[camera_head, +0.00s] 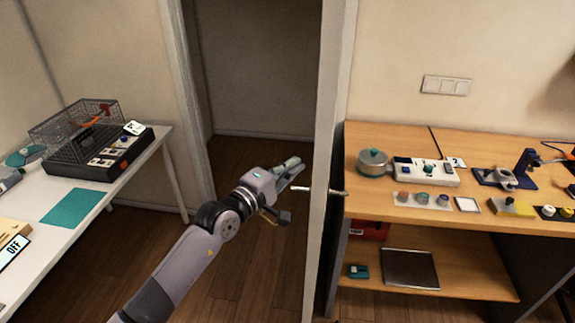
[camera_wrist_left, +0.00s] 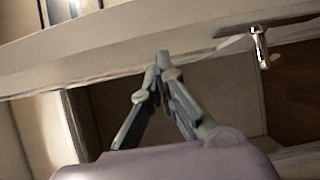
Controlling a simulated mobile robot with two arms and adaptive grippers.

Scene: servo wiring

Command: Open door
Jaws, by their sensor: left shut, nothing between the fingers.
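The white door (camera_head: 330,110) stands open, seen nearly edge-on in the head view, with the dark doorway (camera_head: 262,70) to its left. Its metal handle (camera_head: 325,191) sticks out on both sides of the door's edge. My left gripper (camera_head: 299,166) is shut and empty, in front of the doorway, just left of the door and a little above the handle in the picture. In the left wrist view its fingertips (camera_wrist_left: 164,60) meet, and the handle (camera_wrist_left: 260,45) shows to their right, apart from them. My right gripper is not in view.
A wooden workbench (camera_head: 380,210) with several small devices stands right of the door. A white table (camera_head: 120,185) with a wire cage (camera_head: 75,122) stands at the left. The door frame's left post (camera_head: 180,90) bounds the doorway. The wooden floor between is clear.

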